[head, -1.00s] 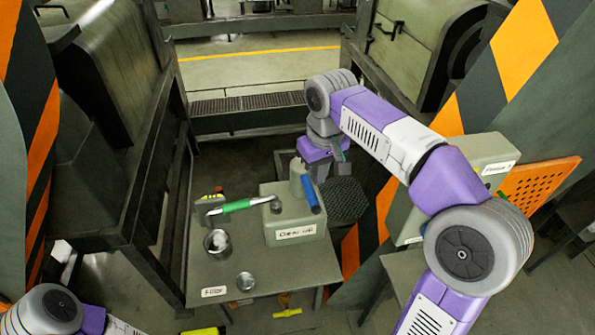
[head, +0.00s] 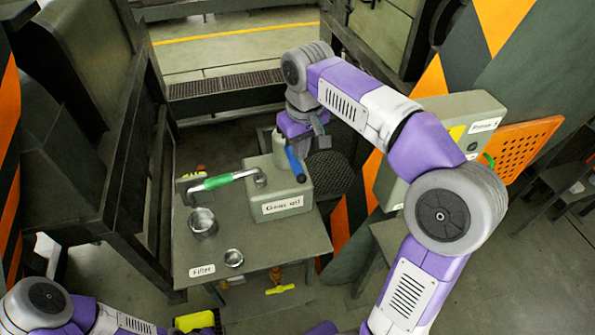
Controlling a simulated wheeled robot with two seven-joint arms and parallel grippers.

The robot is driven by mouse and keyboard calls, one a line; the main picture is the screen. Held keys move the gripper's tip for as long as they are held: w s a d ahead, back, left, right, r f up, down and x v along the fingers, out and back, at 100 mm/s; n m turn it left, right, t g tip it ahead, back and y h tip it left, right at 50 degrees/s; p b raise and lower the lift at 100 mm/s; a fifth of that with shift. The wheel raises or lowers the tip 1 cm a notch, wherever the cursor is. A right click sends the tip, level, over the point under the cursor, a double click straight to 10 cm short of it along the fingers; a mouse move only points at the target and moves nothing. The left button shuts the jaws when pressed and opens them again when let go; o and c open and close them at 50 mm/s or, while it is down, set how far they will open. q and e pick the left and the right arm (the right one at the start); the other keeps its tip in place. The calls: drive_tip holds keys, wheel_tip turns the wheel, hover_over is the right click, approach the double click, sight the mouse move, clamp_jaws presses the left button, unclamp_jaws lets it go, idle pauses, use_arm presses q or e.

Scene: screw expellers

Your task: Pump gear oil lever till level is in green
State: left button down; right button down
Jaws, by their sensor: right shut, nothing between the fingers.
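The grey-green gear oil box (head: 283,198) stands on a small metal table (head: 250,250), with a white label on its front. A lever with a blue handle (head: 295,165) rises at its top beside a pale upright post (head: 280,150). A bent metal pipe with a green grip (head: 218,181) runs left from the box top. My right gripper (head: 320,142) is shut and empty, just behind and right of the blue handle. I cannot tell whether it touches the handle. My left arm shows at the lower left; its gripper is not visible. I cannot make out the oil level.
A metal cup (head: 202,223) and a smaller round tin (head: 233,258) stand on the table near a "Filter" label (head: 202,270). An orange perforated panel (head: 525,150) and a labelled box (head: 455,135) are at the right. Dark machine frames flank the table.

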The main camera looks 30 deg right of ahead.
sight(299, 167)
drive_tip(key=shift+w+f+b, duration=0.2)
drive_tip(key=shift+f+b, duration=0.95)
drive_tip(key=shift+f, duration=0.45)
